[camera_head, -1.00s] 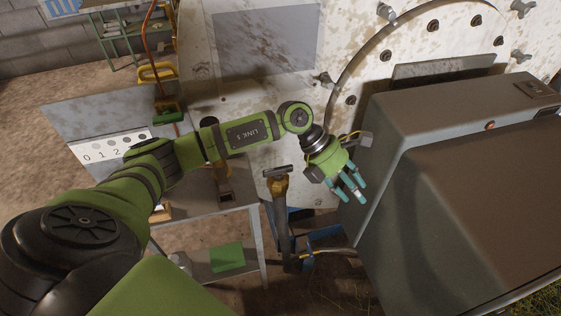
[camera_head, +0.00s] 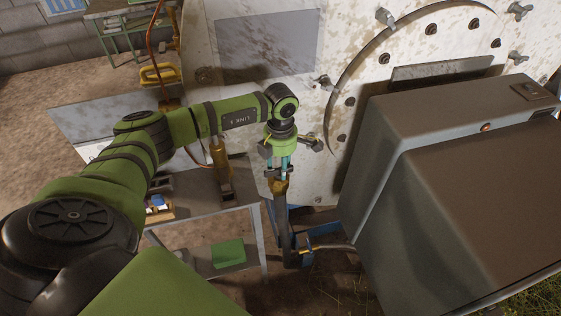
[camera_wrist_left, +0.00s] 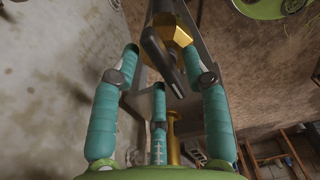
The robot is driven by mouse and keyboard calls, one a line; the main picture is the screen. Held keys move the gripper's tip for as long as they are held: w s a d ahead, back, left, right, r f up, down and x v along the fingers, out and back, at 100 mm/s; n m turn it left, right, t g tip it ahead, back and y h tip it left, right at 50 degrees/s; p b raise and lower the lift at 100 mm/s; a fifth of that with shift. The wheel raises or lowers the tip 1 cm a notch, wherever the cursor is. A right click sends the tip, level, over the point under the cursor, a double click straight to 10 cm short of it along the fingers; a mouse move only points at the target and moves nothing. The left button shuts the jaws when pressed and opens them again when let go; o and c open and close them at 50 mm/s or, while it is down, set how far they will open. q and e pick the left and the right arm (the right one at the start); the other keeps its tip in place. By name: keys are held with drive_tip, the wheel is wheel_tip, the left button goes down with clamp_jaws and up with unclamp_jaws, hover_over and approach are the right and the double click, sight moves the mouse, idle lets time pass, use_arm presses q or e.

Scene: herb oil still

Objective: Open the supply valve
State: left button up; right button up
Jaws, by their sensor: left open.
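The supply valve (camera_head: 280,187) is a brass body on top of an upright grey pipe in front of the pale, stained panel. In the left wrist view its brass body (camera_wrist_left: 172,30) and dark lever handle (camera_wrist_left: 160,58) show close up. My left gripper (camera_head: 279,173) points down right above the valve in the head view and hides most of the handle. In the left wrist view its teal fingers (camera_wrist_left: 160,65) are spread open, with the lever between them. I cannot tell whether any finger touches it. My right gripper is not in view.
A large grey cabinet (camera_head: 460,170) stands close on the right. A metal bench (camera_head: 230,225) with a brass fitting (camera_head: 219,155) is to the left of the valve. A green block (camera_head: 229,253) lies on its lower shelf. A blue bracket (camera_head: 308,258) is at the pipe's foot.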

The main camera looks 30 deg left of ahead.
use_arm(q)
clamp_jaws()
drive_tip(key=shift+f, duration=0.1)
drive_tip(key=shift+f+m+b, duration=0.15)
drive_tip(key=shift+m+b, duration=0.75)
drive_tip(key=shift+b, duration=0.2)
drive_tip(key=m+b, duration=0.2)
drive_tip(key=shift+d+m+b, duration=0.15)
drive_tip(key=shift+m+b, duration=0.15)
drive_tip(key=m+b, duration=0.4)
drive_tip(key=shift+s+d, duration=0.1)
drive_tip(key=m+b, duration=0.4)
drive_tip(key=m, duration=0.1)
drive_tip(key=shift+s+d+m, duration=0.1)
drive_tip(key=shift+s+m, duration=0.05)
drive_tip(key=shift+m, duration=0.25)
drive_tip(key=shift+s+m+b, duration=0.2)
drive_tip(key=shift+m+b, duration=0.9)
drive_tip(key=shift+m, duration=1)
drive_tip(key=shift+r, duration=0.2)
